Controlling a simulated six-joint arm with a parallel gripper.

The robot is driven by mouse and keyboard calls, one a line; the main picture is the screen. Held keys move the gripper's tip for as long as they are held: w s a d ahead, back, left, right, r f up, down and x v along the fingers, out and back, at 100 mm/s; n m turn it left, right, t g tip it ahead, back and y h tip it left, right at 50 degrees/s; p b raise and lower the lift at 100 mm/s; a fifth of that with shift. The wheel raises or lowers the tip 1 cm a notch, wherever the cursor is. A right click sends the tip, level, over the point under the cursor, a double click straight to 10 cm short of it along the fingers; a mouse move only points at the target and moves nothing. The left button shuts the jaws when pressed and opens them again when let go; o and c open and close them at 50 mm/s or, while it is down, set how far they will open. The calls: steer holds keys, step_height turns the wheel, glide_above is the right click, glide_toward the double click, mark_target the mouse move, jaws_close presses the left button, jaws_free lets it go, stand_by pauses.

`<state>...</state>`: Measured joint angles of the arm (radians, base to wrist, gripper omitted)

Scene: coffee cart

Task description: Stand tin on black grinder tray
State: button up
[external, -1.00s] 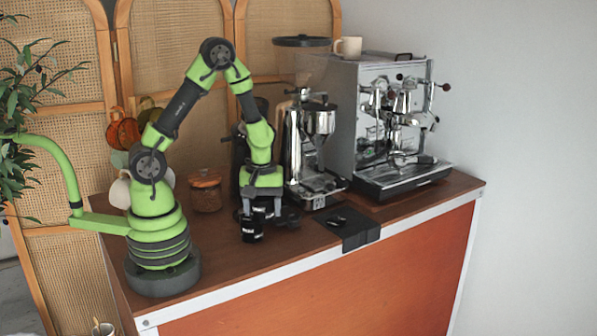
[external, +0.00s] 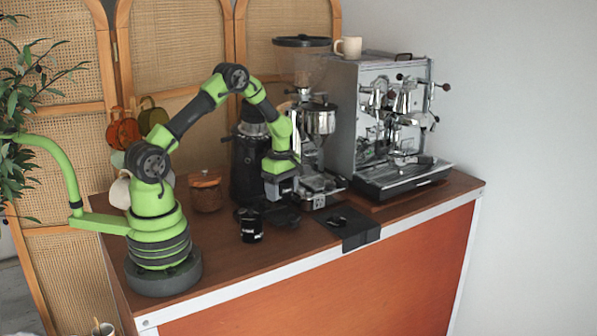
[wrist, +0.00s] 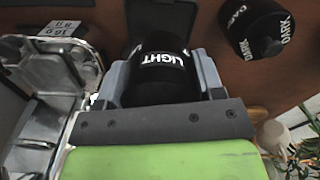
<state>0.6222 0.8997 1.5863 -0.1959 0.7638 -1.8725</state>
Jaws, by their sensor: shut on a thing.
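My gripper (external: 281,190) is shut on a black tin marked LIGHT (wrist: 160,80), which sits between the grey fingers in the wrist view. The black grinder (external: 248,160) stands at the back of the counter, and its dark tray (external: 284,218) shows in front, below the gripper. The held tin is hard to tell from the dark tray in the external view, so I cannot tell whether they touch. A second black tin, marked DARK (wrist: 255,27), stands on the counter left of the tray; it also shows in the external view (external: 251,227).
The chrome grinder (external: 320,140) stands close to the right of my gripper, with the espresso machine (external: 385,130) beyond. A black mat (external: 350,228) lies at the counter's front edge. A jar (external: 206,192) stands at left. The front-left counter is clear.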

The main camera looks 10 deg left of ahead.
mark_target(282, 216)
steer(key=shift+f, duration=2.35)
steer(key=shift+f, duration=0.15)
steer(key=o, duration=1)
